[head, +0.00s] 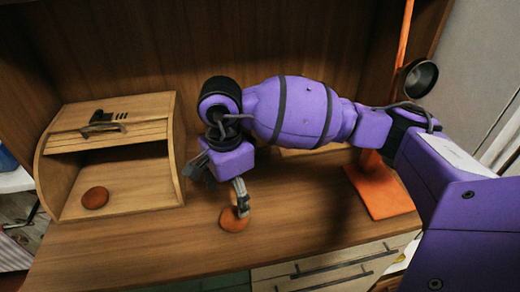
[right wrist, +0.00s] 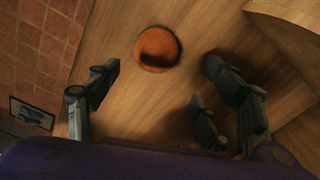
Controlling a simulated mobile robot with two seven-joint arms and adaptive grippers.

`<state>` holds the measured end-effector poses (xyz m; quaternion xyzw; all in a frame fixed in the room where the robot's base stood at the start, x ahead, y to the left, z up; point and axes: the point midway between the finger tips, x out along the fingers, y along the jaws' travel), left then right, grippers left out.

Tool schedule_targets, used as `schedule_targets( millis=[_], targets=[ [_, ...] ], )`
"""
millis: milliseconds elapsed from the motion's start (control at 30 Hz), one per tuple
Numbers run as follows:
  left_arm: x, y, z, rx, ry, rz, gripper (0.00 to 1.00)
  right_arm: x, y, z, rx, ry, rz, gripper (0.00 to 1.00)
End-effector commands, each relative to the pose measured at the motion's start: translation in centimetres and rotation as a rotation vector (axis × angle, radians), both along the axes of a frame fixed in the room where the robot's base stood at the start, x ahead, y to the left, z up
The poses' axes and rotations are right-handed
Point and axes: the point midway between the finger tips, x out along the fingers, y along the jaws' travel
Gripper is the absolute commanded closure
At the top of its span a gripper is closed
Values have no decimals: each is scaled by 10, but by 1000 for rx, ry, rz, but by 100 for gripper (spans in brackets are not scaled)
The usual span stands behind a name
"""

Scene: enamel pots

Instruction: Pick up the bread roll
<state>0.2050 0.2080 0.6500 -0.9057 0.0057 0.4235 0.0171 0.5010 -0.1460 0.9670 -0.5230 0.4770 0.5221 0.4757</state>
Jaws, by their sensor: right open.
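A round orange-brown bread roll (head: 232,221) lies on the wooden counter (head: 130,250), right of the bread box. A second, similar roll (head: 95,197) lies inside the open bread box (head: 125,190). My right gripper (head: 220,190) hangs over the counter roll, pointing down, with its fingers spread and nothing between them. One finger overlaps the roll in the head view; I cannot tell if it touches. In the right wrist view the roll (right wrist: 157,48) sits ahead of the open fingers (right wrist: 155,90), with a dark shadow on it. My left gripper is out of view.
The bread box stands close on the left of the right gripper, its lid raised. An orange stand (head: 385,190) with a hanging dark pan (head: 419,78) is at the right. Drawers (head: 330,272) lie below the counter's front edge. The counter's front left is clear.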

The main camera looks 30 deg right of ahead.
Motion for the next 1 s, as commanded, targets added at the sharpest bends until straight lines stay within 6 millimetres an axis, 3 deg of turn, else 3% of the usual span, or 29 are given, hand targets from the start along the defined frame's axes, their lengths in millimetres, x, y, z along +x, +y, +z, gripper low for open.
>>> schedule_targets(
  millis=[500,833,1000],
  targets=[
    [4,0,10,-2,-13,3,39,-4,4,-66,2,2,0,27],
    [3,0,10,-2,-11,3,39,-3,4,-74,2,-1,0,27],
    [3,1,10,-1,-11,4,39,-3,4,-74,2,-1,0,49]
  ],
)
